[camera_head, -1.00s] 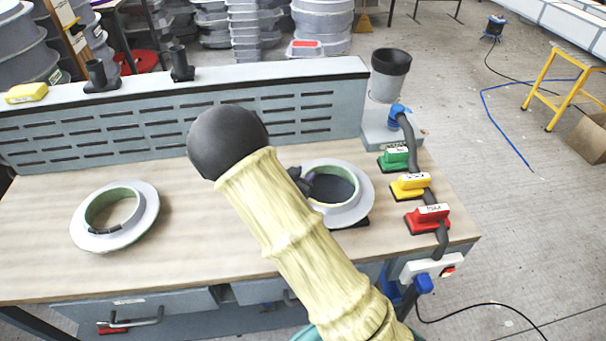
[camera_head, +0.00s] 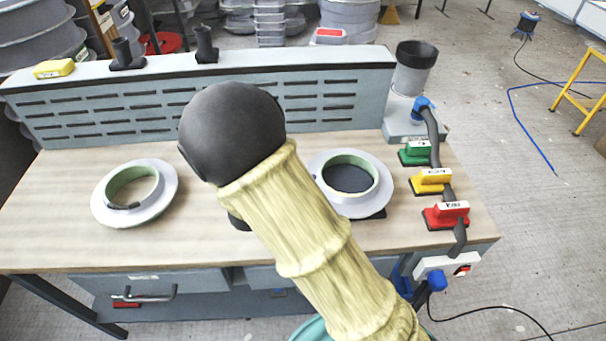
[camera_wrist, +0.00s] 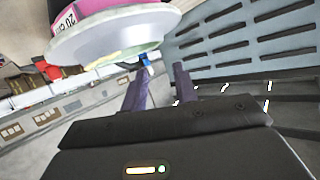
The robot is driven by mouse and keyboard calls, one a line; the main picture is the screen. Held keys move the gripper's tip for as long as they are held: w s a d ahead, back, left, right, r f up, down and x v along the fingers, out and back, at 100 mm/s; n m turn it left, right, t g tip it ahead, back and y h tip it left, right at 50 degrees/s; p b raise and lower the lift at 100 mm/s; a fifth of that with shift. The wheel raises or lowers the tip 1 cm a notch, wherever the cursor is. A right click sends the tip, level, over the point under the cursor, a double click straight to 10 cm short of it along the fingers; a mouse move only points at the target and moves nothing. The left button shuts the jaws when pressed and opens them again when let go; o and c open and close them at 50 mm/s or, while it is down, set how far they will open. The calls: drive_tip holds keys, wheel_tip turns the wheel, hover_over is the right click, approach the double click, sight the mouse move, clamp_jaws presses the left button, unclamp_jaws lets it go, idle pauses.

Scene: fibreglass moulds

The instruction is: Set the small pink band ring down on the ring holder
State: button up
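A ring with a pink band and a wide pale flange (camera_wrist: 115,32) fills the upper left of the wrist view, and part of a label shows on the band. My gripper (camera_wrist: 160,68) shows there with its two fingers apart. The flange passes close above the left fingertip; whether they touch is unclear. No object shows between the fingers. In the head view my arm hides the pink band and most of my gripper. Two pale rings with green inner rims lie on the bench, one at left (camera_head: 160,204) and one at right (camera_head: 374,203). I cannot make out the ring holder.
Green (camera_head: 415,153), yellow (camera_head: 430,181) and red (camera_head: 446,215) blocks stand at the right edge beside a grey cup (camera_head: 412,72) with a dark rim.

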drive_tip(key=shift+a, duration=0.2)
drive_tip(key=n+y, duration=0.1)
drive_tip(key=y, duration=0.1)
drive_tip(key=w+d+n+g+y, duration=0.1)
drive_tip(key=y, duration=0.1)
drive_tip(key=shift+w+d, duration=0.15)
drive_tip(key=shift+d, duration=0.05)
drive_tip(key=s+d+r+n+g+y, duration=0.1)
drive_tip(key=s+d+n+g+y, duration=0.1)
drive_tip(key=s+d, duration=0.3)
drive_tip(key=s+d+r+n+g+y, duration=0.2)
drive_tip(key=s+d+n+g, duration=0.3)
drive_tip(key=s, duration=0.7)
drive_tip(key=shift+d, duration=0.2)
